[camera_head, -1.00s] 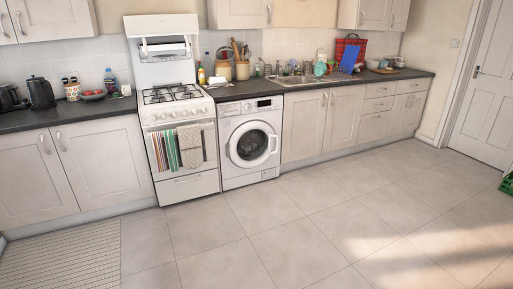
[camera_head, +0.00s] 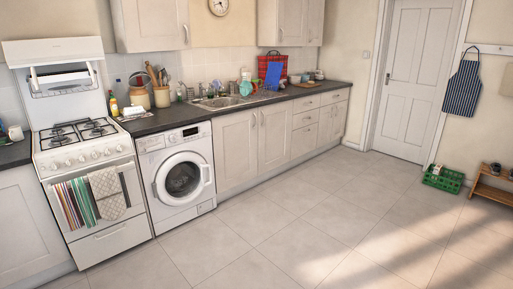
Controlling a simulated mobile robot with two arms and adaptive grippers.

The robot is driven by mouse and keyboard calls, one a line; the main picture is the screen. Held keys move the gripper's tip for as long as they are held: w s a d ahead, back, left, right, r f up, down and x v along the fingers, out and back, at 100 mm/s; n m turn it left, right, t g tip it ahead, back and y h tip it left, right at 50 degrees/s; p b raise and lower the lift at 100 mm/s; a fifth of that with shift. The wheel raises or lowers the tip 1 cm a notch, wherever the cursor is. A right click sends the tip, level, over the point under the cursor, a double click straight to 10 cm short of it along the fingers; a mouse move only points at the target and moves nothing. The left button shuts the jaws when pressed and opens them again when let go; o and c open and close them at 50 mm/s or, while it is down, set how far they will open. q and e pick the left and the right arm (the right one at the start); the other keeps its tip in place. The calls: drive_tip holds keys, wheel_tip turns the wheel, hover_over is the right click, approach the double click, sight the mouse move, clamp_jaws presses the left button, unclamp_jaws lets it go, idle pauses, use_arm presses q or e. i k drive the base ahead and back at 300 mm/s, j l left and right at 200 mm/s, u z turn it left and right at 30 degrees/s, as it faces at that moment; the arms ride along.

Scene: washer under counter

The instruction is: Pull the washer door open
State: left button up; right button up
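The white washer (camera_head: 162,213) stands under the dark counter, between the cooker and the cupboards. Its round door (camera_head: 183,179) has a white ring around dark glass and looks shut. A white handle (camera_head: 206,174) shows at the right side of the door ring. The control panel with a knob (camera_head: 172,138) is above the door. Neither of my grippers shows in the head view, and the washer is some way off across the floor.
A white cooker (camera_head: 85,155) with striped towels (camera_head: 75,203) stands left of the washer. Cupboards (camera_head: 237,152) run to its right. The tiled floor (camera_head: 270,235) ahead is clear. A green crate (camera_head: 442,179) and a small wooden rack (camera_head: 492,186) are at the far right.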

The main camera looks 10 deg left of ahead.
sight(159, 187)
drive_tip(key=i+j+u, duration=0.3)
drive_tip(key=i, duration=0.25)
drive_tip(key=i+j+u, duration=0.3)
drive_tip(key=i, duration=0.3)
drive_tip(key=i+u, duration=0.3)
drive_tip(key=i, duration=0.25)
drive_tip(key=i+z, duration=0.15)
drive_tip(key=i, duration=0.3)
drive_tip(key=i+j+z, duration=0.15)
drive_tip(key=i, duration=0.3)
drive_tip(key=i+j+z, duration=0.15)
drive_tip(key=i, duration=0.3)
drive_tip(key=i+j+z, duration=0.15)
drive_tip(key=i, duration=0.3)
